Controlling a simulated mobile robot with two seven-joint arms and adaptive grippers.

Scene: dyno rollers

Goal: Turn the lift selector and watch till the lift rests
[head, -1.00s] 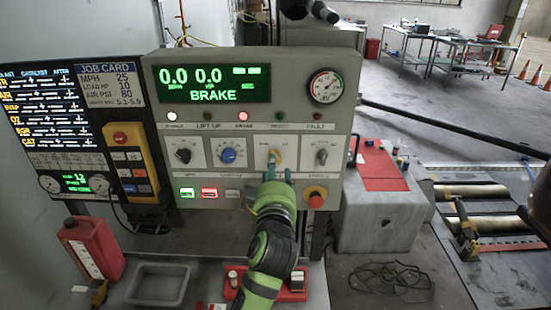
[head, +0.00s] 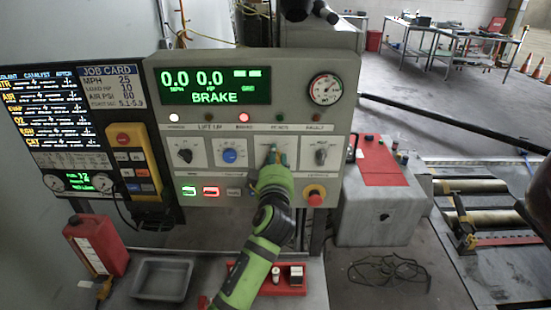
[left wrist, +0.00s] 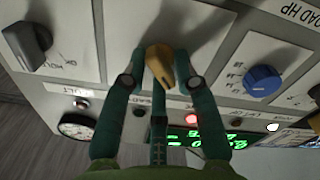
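The yellow selector knob (left wrist: 160,62) is on a white plate (left wrist: 125,20) of the grey console. In the head view my left gripper (head: 276,156) is at this plate and mostly hides the knob. In the left wrist view its green fingers (left wrist: 160,66) stand close on both sides of the knob and appear to grip it. The knob's narrow end tilts a little to one side. The display (head: 214,85) reads 0.0, 0.0 and BRAKE. The lift-up lamp (head: 209,118) is dark; the leftmost lamp and the brake lamp (head: 244,117) are lit. My right gripper is not in view.
A blue knob (head: 229,156) and two dark knobs (head: 321,157) flank the gripper. A red emergency button (head: 315,195) is below right. A red tray (head: 290,292), a grey bin (head: 162,279) and a red can (head: 95,245) stand below. Rollers (head: 480,217) lie at right.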

